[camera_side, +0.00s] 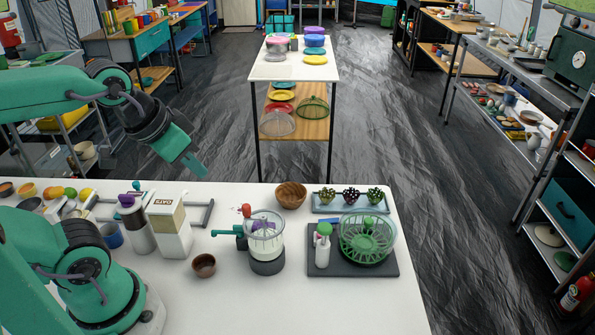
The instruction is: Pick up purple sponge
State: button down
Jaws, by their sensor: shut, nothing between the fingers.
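My gripper (196,168) is shut and empty. It hangs in the air over the back edge of the white table, pointing down and to the right.
A cream box (170,227) stands beside the canister. A wooden bowl (291,195), a small brown bowl (204,265), a clear hand-cranked bowl (264,232) and a green basket (367,238) on a dark board stand farther right. Fruit and bowls crowd the left. The front middle is clear.

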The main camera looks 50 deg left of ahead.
jog(key=c, duration=0.5)
grip_release()
jog(key=shift+w+a+f+m+g, duration=0.15)
jog(key=shift+w+f+m+g, duration=0.8)
jog(key=shift+w+f+m, duration=2.7)
jog(key=shift+w+a+f+m+g, duration=0.2)
jog(key=shift+w+f+m+g, duration=1.2)
jog(key=shift+m, duration=4.35)
jog(key=shift+w+a+f+m+g, duration=0.15)
jog(key=shift+w+f+m+g, duration=0.3)
jog(key=shift+w+f+m, duration=3.2)
jog(key=s+m, duration=0.1)
jog(key=s+r+m, duration=0.1)
jog(key=s, duration=0.1)
